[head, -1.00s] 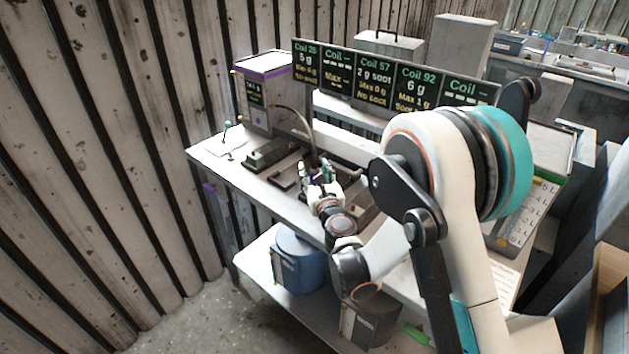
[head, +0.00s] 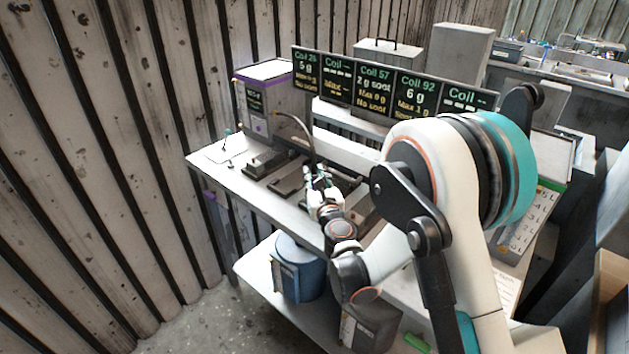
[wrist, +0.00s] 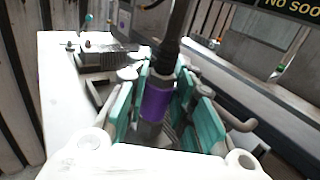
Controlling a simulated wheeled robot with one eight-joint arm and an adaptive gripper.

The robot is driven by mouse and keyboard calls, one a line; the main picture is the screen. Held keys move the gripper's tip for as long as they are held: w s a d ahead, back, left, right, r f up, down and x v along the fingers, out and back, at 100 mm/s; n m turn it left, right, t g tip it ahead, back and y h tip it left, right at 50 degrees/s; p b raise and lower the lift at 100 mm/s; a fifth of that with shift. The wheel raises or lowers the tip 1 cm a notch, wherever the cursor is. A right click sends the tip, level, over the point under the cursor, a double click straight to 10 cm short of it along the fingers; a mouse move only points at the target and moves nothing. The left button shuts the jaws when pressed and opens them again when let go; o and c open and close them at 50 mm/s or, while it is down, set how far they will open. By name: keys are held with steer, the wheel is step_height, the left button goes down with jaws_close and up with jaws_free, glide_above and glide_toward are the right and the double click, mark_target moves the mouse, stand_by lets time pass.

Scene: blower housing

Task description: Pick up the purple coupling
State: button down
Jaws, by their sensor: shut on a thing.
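The purple coupling (wrist: 157,101) shows in the wrist view as a short purple sleeve on the lower end of a dark hose (wrist: 177,40). It sits between the teal pads of my gripper (wrist: 162,105), which is shut on it. A grey metal piece shows just below the purple sleeve. In the head view my gripper (head: 318,182) is over the bench, at the lower end of the curved dark hose (head: 308,130). The coupling itself is too small and hidden by the fingers to make out there.
The bench (head: 222,176) carries dark blocks (head: 265,162) left of my gripper. A grey box with purple trim (head: 262,95) stands at the back left. A row of coil display boards (head: 375,82) stands behind. A blue drum (head: 298,268) is on the lower shelf.

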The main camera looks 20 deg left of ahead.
step_height(320, 180, up, 19)
steer(key=p, duration=0.5)
steer(key=shift+r, duration=0.15)
stand_by(1.0)
